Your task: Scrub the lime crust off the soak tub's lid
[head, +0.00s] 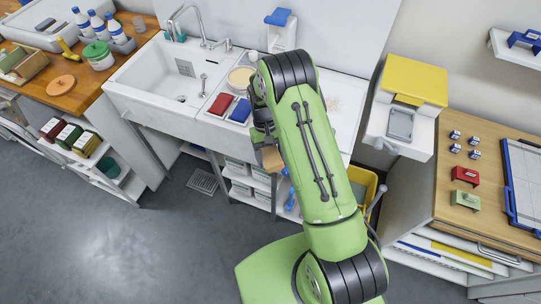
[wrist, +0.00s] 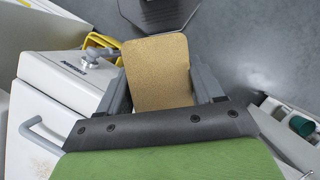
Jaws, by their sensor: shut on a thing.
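My gripper (head: 266,140) is shut on a flat tan pad (wrist: 158,72), which sticks out between the fingers in the wrist view. In the head view the pad's brown end (head: 271,158) shows in front of the sink unit. A white box-like tub, apparently the soak tub (wrist: 72,68), stands left of the pad in the wrist view, with a label, a tap and a grey handle. Its pale lid (wrist: 38,163) carries faint brownish specks. In the head view a speckled white top (head: 335,104) shows right of my arm, partly hidden by it. The pad is apart from the lid.
The white sink (head: 165,75) is at left. Red (head: 221,104) and blue (head: 240,110) pads lie beside it, below a round cream thing (head: 241,77). A yellow bucket (head: 362,180) stands right of my arm. The floor (head: 130,240) at front left is clear.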

